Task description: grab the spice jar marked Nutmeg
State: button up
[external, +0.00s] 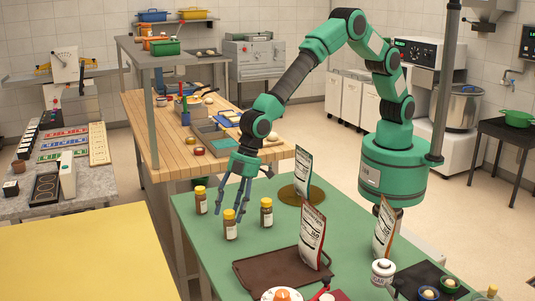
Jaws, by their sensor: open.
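Three spice jars with yellow lids and dark contents stand upright on the green table (185,222) in the external view: a left jar (201,203), a middle jar (230,230) and a right jar (267,217). Their labels are too small to read, so I cannot tell which is Nutmeg. My gripper (231,208) points down with its blue-grey fingers open, at the middle jar's lid. The fingers appear on either side of the lid; I cannot tell whether they touch it. The other two jars are clear of the fingers.
A brown tray (262,272) lies in front of the jars, with an upright pouch (312,238) at its right side. Another pouch (303,171) stands on a round brown board (287,195) behind. A white jar (383,273) is at the right. A yellow surface (80,260) lies left.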

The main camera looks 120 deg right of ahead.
jog(key=shift+x, duration=1.45)
jog(key=c, duration=1.3)
jog(key=shift+r, duration=0.1)
jog(key=shift+r+p, duration=0.85)
jog(key=shift+r, duration=4.1)
